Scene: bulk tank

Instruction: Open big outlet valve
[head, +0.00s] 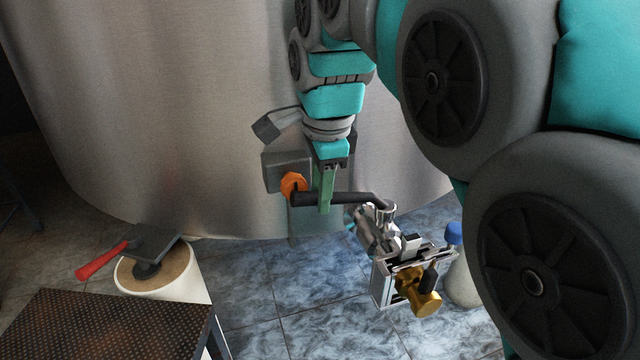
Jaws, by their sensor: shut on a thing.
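The big outlet valve (374,234) is a shiny metal fitting low in front of the tank, right of the picture's middle. Its black lever handle (355,198) points left from the top of the valve body and looks about level. My gripper (324,200) comes down from above with green fingers and is shut on the handle, left of its bend. The finger hides a short piece of the handle. An orange knob-like part (293,186) shows at the handle's left end; I cannot tell what it belongs to.
The large steel tank (180,110) fills the back. A metal frame (384,286) with a brass fitting (421,297) stands below the valve, beside a blue-capped bottle (454,235).

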